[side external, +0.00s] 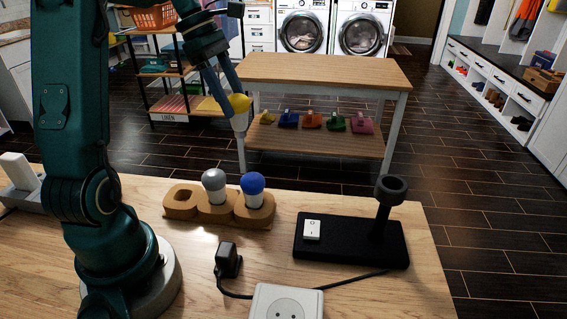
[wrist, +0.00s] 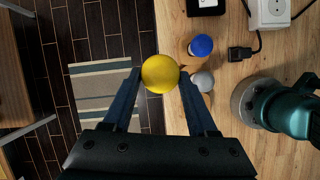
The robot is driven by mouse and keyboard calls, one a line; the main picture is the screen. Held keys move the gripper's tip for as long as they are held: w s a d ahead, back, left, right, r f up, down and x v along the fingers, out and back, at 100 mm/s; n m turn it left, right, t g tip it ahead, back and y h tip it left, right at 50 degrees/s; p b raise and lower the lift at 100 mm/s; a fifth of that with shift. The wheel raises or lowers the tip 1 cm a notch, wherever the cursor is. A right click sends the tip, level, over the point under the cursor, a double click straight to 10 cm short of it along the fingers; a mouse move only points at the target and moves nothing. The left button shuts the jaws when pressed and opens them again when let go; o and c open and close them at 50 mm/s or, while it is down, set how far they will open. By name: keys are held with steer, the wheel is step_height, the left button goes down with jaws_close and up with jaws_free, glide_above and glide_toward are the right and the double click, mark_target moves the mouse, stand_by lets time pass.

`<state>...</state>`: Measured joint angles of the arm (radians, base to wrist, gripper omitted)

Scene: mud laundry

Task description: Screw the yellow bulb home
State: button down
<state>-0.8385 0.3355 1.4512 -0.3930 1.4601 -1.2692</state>
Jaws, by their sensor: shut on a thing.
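My gripper (side external: 232,92) is shut on the yellow bulb (side external: 239,103) and holds it in the air, above and behind the wooden bulb holder (side external: 183,203). The bulb's yellow globe is up and its pale base points down. In the wrist view the yellow bulb (wrist: 160,73) sits between the two fingertips (wrist: 160,80). The black lamp stand (side external: 345,252) is on the table at the right, well apart from the bulb. It has a post with a round dark socket (side external: 391,188) on top and a white switch (side external: 312,229) on its base.
A grey bulb (side external: 214,182) and a blue bulb (side external: 252,185) stand in the holder; its left hole is empty. A black plug (side external: 228,260) lies unplugged near a white outlet (side external: 287,302). The cable runs to the lamp stand. A bench (side external: 320,70) stands behind the table.

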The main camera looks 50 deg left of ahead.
steer(key=w+d+r+n+t+y, duration=0.1)
steer(key=w+d+r+n, duration=0.1)
steer(key=w+d, duration=0.35)
steer(key=w+d+r+n+y, duration=0.1)
steer(key=w+d+r+n, duration=0.15)
steer(key=w+d, duration=0.35)
steer(key=s+d+m+h, duration=0.1)
steer(key=s+d+m, duration=0.1)
steer(key=d, duration=1.6)
steer(key=shift+f, duration=0.25)
steer(key=shift+f, duration=1.45)
stand_by(2.3)
steer(key=shift+w+a+r+m+g+h, duration=0.1)
steer(key=shift+m+g+h, duration=0.2)
steer(key=shift+m, duration=0.5)
steer(key=shift+a+m+g+h, duration=0.1)
steer(key=shift+m+g+h, duration=0.2)
steer(key=shift+m, duration=0.45)
